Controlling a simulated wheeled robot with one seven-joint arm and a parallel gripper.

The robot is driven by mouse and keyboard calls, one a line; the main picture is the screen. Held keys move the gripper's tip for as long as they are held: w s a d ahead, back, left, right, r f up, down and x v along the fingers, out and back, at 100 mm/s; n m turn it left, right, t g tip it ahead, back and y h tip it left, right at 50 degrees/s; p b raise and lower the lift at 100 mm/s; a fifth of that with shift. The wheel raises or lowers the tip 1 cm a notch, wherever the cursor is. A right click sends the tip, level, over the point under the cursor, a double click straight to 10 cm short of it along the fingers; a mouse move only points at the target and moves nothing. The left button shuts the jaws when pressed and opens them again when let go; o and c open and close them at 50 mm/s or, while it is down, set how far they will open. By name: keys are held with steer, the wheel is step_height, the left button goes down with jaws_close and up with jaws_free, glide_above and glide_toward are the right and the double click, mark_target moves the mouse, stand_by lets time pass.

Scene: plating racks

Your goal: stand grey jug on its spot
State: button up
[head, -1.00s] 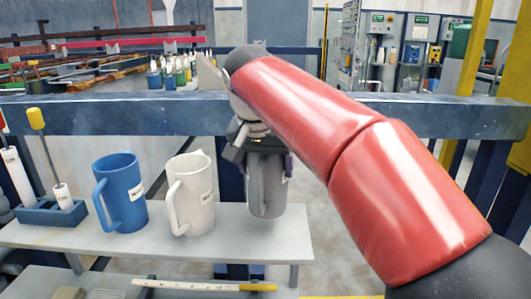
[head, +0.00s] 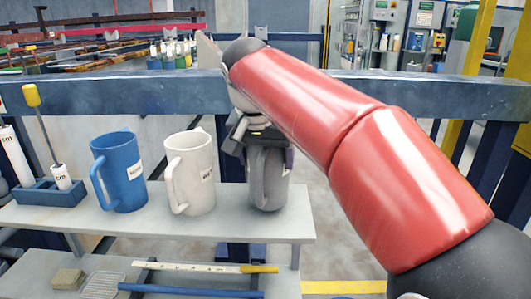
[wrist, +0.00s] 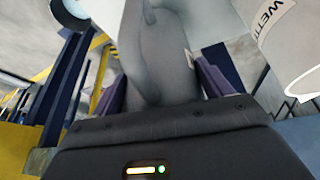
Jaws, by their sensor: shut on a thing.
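The grey jug (head: 268,185) is upright at the right end of the upper shelf, right of the white jug. Its base is at or just above the shelf top; I cannot tell whether it touches. My gripper (head: 262,150) is shut on its upper part, with the arm reaching in from the right. In the wrist view the grey jug (wrist: 165,65) fills the space between the two purple-grey fingers of my gripper (wrist: 160,88). Any mark under the jug is hidden.
A white jug (head: 191,175) and a blue jug (head: 121,172) stand in a row on the shelf (head: 230,226). A blue holder (head: 47,197) with white tools is at far left. A blue beam (head: 120,97) runs behind. A lower shelf holds a yellow-ended rod (head: 258,269).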

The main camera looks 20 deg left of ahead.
steer(key=shift+f, duration=0.6)
steer(key=shift+f+b, duration=0.5)
steer(key=shift+b, duration=0.1)
steer(key=o, duration=1.5)
steer(key=shift+o, duration=1.3)
